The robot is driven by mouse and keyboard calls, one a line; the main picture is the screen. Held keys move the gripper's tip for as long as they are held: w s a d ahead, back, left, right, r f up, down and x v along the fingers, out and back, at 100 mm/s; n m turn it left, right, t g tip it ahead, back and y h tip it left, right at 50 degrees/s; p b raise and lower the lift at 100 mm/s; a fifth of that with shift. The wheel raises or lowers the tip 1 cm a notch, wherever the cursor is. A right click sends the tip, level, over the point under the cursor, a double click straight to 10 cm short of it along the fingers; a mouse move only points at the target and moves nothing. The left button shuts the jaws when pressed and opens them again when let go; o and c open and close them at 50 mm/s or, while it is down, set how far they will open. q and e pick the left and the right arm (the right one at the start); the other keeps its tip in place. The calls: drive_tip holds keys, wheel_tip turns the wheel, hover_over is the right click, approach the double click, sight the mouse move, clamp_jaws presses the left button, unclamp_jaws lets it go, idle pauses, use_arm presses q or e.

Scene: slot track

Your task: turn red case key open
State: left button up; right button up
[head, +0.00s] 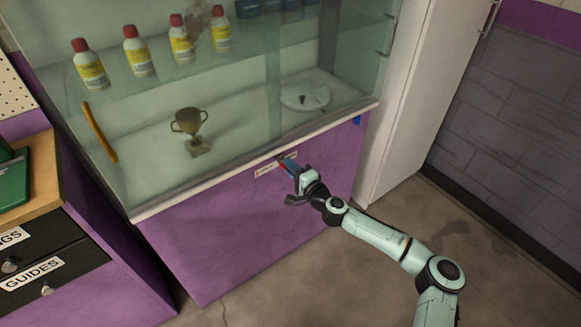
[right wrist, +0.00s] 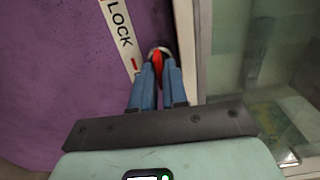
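The red key (right wrist: 157,62) sits in a round lock on the purple front of the display case, just under the white ledge. In the right wrist view it shows between the two blue fingers of my right gripper (right wrist: 158,85), which are close on both sides of it. The gripper appears shut on the key. In the head view my right gripper (head: 287,163) reaches the case front beside a white label strip (head: 264,170). The strip reads "LOCK" in the wrist view (right wrist: 119,24). The gripper hides most of the key in the head view. My left gripper is not in view.
The glass case holds a trophy (head: 189,126), a round white plate (head: 306,96) and several red-capped bottles (head: 138,51). A tall white cabinet (head: 418,95) stands to the right. A drawer unit (head: 40,250) stands at the left. The floor in front is clear.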

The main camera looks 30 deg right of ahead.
drive_tip(key=shift+o, duration=1.2)
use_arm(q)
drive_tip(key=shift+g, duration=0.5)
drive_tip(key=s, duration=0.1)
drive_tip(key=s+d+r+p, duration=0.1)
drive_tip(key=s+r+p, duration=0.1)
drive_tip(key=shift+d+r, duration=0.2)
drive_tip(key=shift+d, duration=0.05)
use_arm(e)
drive_tip(key=s+d, duration=0.1)
drive_tip(key=s, duration=1.2)
drive_tip(key=shift+s, duration=0.2)
